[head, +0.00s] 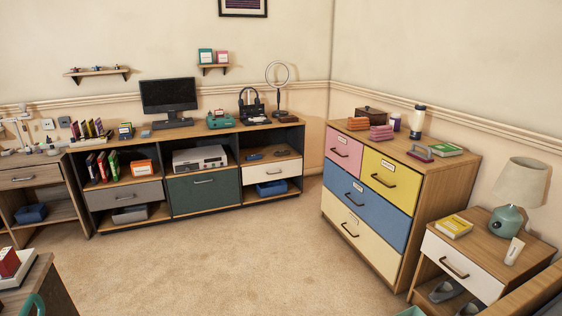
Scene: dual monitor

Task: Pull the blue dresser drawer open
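The blue dresser drawer (368,208) is the wide middle drawer of the wooden dresser (440,195) at the right of the head view. It looks shut, flush with the drawers around it. Its dark bar handle (354,199) sits left of the middle of its front. A pink drawer (343,152) and a yellow drawer (390,181) are above it, and a cream drawer (358,238) is below. Neither of my grippers shows in the head view.
Open carpet (245,260) lies in front of the dresser. A nightstand (515,253) with a teal lamp (507,220) stands to its right, near the front. A long sideboard (205,193) lines the back wall. A table corner (40,290) shows at lower left.

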